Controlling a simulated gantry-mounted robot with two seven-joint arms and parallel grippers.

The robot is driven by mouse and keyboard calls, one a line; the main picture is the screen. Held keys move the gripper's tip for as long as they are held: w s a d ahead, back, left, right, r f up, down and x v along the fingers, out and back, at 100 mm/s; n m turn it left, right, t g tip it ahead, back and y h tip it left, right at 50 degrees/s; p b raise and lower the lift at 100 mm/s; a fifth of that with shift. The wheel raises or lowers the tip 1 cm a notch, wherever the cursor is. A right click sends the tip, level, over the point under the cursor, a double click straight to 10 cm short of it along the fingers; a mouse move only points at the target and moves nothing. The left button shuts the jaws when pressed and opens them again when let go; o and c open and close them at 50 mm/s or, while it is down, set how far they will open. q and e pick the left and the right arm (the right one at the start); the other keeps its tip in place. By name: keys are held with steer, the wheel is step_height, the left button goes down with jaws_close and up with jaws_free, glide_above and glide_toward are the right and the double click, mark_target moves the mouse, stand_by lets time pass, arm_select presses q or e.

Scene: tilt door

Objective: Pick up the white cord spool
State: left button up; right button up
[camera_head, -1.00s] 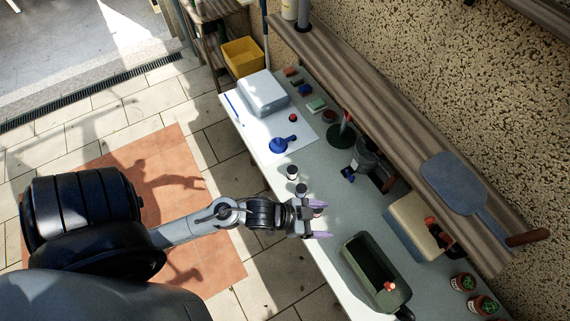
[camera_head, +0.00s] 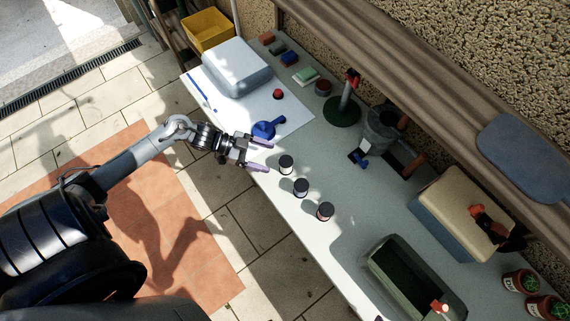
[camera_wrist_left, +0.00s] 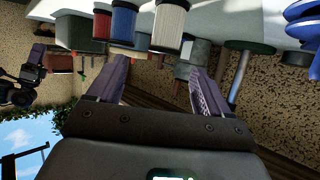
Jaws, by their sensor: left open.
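The white cord spool (camera_head: 286,163), with a dark top, stands upright on the bench near its front edge. It is the end spool of a row of three. In the left wrist view the white spool (camera_wrist_left: 169,24) shows just beyond the fingertips, roughly ahead of the gap. My left gripper (camera_head: 268,156) is open and empty, its purple fingers pointing at the white spool from the bench's front side. The fingers also show apart in the left wrist view (camera_wrist_left: 157,66). What seems to be my right gripper (camera_wrist_left: 32,72) is small at that view's left edge; its opening is unclear.
The blue spool (camera_head: 301,187) and red spool (camera_head: 325,211) stand close by in the row. A blue object (camera_head: 264,130) lies behind the gripper's upper finger. A round green stand (camera_head: 342,112), a grey bucket (camera_head: 382,130) and a green trough (camera_head: 385,283) stand farther off.

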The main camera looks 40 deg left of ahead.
mark_target(291, 163)
arm_select(q)
steer(key=x, duration=0.4)
steer(key=shift+w+d, duration=0.2)
steer(key=shift+w, duration=0.15)
steer(key=shift+w+d+f, duration=0.25)
steer(key=shift+w+f, duration=0.05)
steer(key=shift+f, duration=0.1)
steer(key=shift+b+x, duration=0.4)
steer(key=shift+x, duration=1.7)
steer(key=shift+a+f, duration=0.1)
steer(key=shift+c, duration=0.3)
steer(key=c, duration=1)
